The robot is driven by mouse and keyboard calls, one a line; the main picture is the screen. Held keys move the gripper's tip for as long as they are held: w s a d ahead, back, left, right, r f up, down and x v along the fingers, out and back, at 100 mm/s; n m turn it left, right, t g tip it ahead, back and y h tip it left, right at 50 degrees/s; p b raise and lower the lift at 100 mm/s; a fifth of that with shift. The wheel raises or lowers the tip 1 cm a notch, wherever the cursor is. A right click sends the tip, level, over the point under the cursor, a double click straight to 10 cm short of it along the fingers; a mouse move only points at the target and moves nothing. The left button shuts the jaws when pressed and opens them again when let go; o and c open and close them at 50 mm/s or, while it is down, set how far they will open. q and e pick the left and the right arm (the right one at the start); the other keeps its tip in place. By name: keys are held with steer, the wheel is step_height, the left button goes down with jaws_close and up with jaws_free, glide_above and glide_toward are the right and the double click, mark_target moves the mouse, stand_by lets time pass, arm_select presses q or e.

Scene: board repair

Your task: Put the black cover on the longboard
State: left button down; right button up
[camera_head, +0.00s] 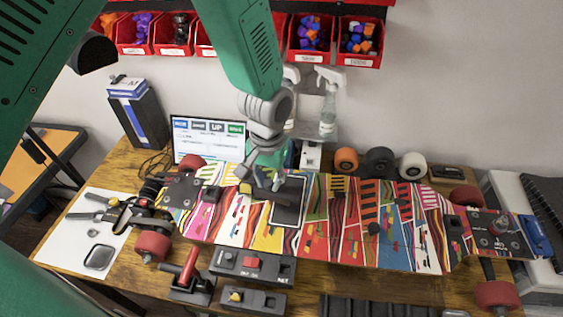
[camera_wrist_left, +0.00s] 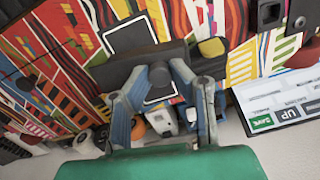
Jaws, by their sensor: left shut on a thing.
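The longboard (camera_head: 340,215) lies wheels-up across the table, with a bright patterned underside. A black rectangle with a white outline (camera_head: 290,201) is on it left of the middle; it also shows in the left wrist view (camera_wrist_left: 130,36). My left gripper (camera_head: 263,182) is over the board, just left of that rectangle. In the left wrist view, its blue-grey fingers (camera_wrist_left: 158,92) are shut around the dark round knob of the black cover (camera_wrist_left: 108,70). The cover appears as a dark slab, tilted against the board; I cannot tell whether it touches. My right gripper is out of view.
Red wheels (camera_head: 152,246) stick up at the board's ends. Black boxes (camera_head: 252,265) and a red-handled tool (camera_head: 190,268) stand in front. A laptop screen (camera_head: 209,138), spray bottles (camera_head: 329,105) and loose wheels (camera_head: 379,162) stand behind. Red bins (camera_head: 309,42) hang above.

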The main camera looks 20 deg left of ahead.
mark_target(263, 196)
arm_select(q)
steer(key=shift+s+a+r, duration=0.1)
steer(key=shift+s+r, duration=0.15)
steer(key=shift+s, duration=0.15)
steer(key=f+b, duration=0.2)
steer(key=f, duration=0.1)
steer(key=s+f+b, duration=0.1)
steer(key=shift+a+f+b, duration=0.2)
steer(key=shift+a+b, duration=0.05)
steer(key=shift+b, duration=0.15)
steer(key=shift+s+d+f+b, duration=0.1)
steer(key=shift+d+f+b, duration=0.05)
steer(key=shift+f+b, duration=0.15)
steer(key=shift+s+d+f+b, duration=0.15)
steer(key=shift+s+b, duration=0.05)
steer(key=shift+b, duration=0.15)
steer(key=shift+w+a+f, duration=0.1)
steer(key=shift+w+a, duration=0.05)
steer(key=shift+a, duration=0.25)
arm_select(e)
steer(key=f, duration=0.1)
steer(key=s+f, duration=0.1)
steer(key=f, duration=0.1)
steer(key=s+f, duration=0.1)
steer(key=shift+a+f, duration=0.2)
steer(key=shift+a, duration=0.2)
